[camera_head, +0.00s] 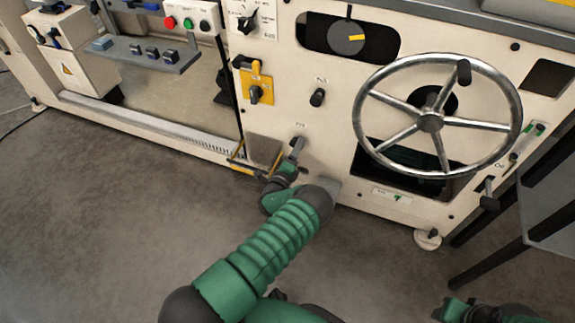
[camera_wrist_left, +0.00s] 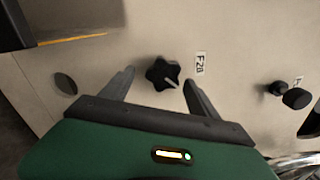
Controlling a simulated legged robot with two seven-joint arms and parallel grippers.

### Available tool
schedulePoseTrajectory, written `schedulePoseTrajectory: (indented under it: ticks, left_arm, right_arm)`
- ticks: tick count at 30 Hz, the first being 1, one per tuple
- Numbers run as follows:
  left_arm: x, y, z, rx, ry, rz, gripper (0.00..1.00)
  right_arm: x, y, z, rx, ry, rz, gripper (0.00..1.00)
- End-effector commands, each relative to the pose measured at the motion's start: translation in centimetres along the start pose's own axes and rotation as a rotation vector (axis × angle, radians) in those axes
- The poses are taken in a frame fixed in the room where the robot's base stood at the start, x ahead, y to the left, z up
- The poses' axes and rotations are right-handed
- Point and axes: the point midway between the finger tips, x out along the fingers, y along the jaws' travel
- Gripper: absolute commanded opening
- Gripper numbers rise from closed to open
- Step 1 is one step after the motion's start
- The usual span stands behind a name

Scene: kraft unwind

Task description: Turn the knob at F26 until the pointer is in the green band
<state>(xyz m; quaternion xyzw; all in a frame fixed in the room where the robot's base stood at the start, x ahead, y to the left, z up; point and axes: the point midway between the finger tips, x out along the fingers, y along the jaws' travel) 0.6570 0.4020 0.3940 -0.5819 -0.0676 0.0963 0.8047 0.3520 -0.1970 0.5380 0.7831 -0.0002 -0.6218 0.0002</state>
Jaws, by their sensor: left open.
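The black lobed knob (camera_wrist_left: 161,72) with a pale pointer line is on the cream panel in the left wrist view, beside a label (camera_wrist_left: 200,63) that appears to read F26. My left gripper (camera_wrist_left: 159,79) is open, its two grey fingers on either side of the knob. I cannot tell whether they touch it. In the head view my left gripper (camera_head: 297,146) is at the lower panel, under a small label, and the knob is not clearly visible. No green band is visible around the knob.
A large handwheel (camera_head: 430,121) stands out from the panel at right. A black knob (camera_head: 317,97) is above my left gripper, and a yellow switch plate (camera_head: 257,84) is up and left. A round dial (camera_head: 346,38) with a yellow mark is near the top.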

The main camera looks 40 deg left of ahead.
Motion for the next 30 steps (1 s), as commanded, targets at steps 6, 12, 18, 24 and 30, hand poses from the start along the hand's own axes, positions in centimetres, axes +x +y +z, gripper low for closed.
schedulePoseTrajectory:
  ticks: [6, 12, 18, 24, 30]
  left_arm:
    - [-6.5, -0.5, 0.1, 0.002, 0.003, 0.007, 0.7]
    - [-11.7, -0.2, 0.1, 0.002, 0.003, 0.006, 0.7]
    - [-13.9, 0.1, -0.1, 0.001, 0.003, 0.004, 0.7]
    - [-14.0, 0.1, -0.2, 0.001, 0.003, 0.003, 0.7]
    - [-13.9, 0.1, -0.2, 0.0, 0.003, 0.003, 0.7]
  right_arm:
    - [-3.6, 0.0, -0.9, 0.0, 0.001, 0.0, 0.36]
    - [-5.2, 0.0, -1.2, 0.0, 0.0, 0.0, 0.36]
    - [-5.6, 0.0, -1.3, 0.0, 0.0, 0.0, 0.36]
    - [-5.5, 0.0, -1.3, 0.0, 0.0, 0.0, 0.36]
    - [-5.5, 0.0, -1.3, 0.0, 0.0, 0.0, 0.36]
